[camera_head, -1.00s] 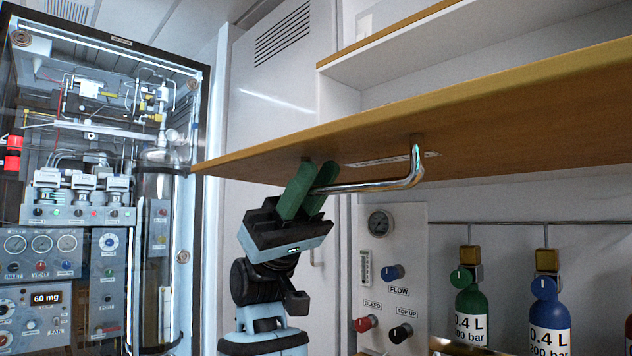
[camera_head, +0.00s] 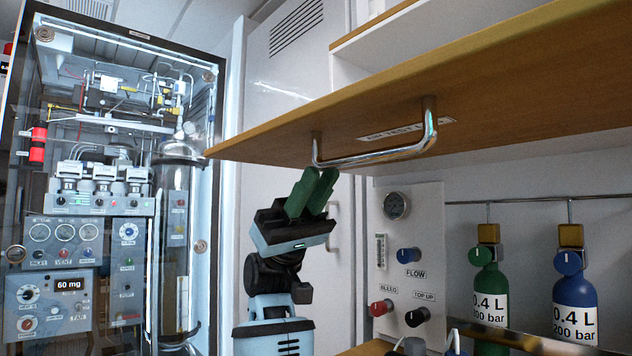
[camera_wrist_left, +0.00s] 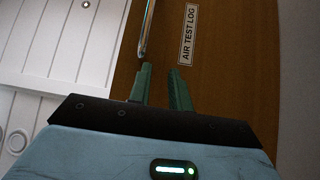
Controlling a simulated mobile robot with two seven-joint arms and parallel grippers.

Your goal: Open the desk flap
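The desk flap (camera_head: 500,85) is a wooden panel raised to roughly level, its underside showing in the head view. A chrome bar handle (camera_head: 375,158) hangs from the underside. A label reading AIR TEST LOG is beside the handle; in the left wrist view the flap (camera_wrist_left: 225,60) and the handle (camera_wrist_left: 147,28) show ahead of the fingers. My left gripper (camera_head: 316,178) has green fingers pointing up, just below the handle's left end. The fingers (camera_wrist_left: 162,75) are apart with nothing between them. My right gripper is not in view.
A glass-fronted instrument cabinet (camera_head: 125,130) stands at the left. Under the flap are a control panel (camera_head: 410,250) with a gauge and knobs, a green bottle (camera_head: 489,290) and a blue bottle (camera_head: 574,300). An open shelf (camera_head: 400,40) is above the flap.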

